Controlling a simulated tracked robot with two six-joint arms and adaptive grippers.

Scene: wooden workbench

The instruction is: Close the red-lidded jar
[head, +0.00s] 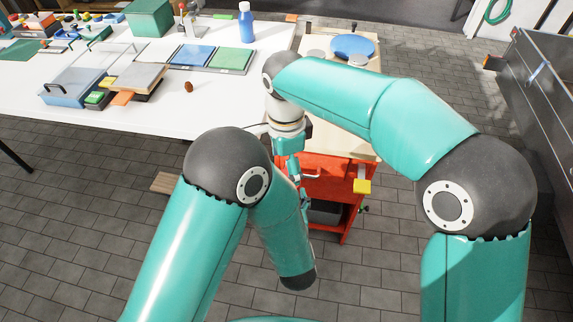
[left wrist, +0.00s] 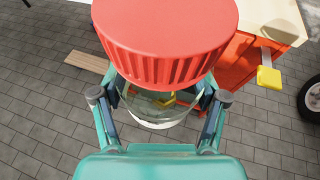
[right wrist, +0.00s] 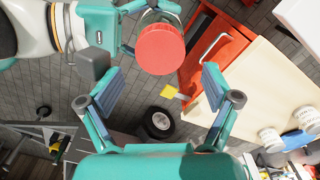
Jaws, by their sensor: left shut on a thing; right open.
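The jar's red lid (left wrist: 170,35) fills the top of the left wrist view, and it also shows in the right wrist view (right wrist: 160,48). It sits over the mouth of the clear glass jar (left wrist: 150,108), which has something yellow behind or in it. I cannot tell whether the lid is screwed tight. My left gripper (left wrist: 160,98) is shut on the jar below the lid, its fingers on either side. My right gripper (right wrist: 163,80) is open and empty, pointing down, with the lid beyond its fingertips and apart from them. In the head view my right gripper (head: 297,178) shows partly; the jar is hidden there.
A white workbench (head: 45,110) at the left carries trays, boxes and a blue bottle (head: 246,24). A red cabinet (head: 325,185) with a wooden top stands close behind the grippers, with a yellow block (head: 362,187) at its side. Grey tiled floor lies below.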

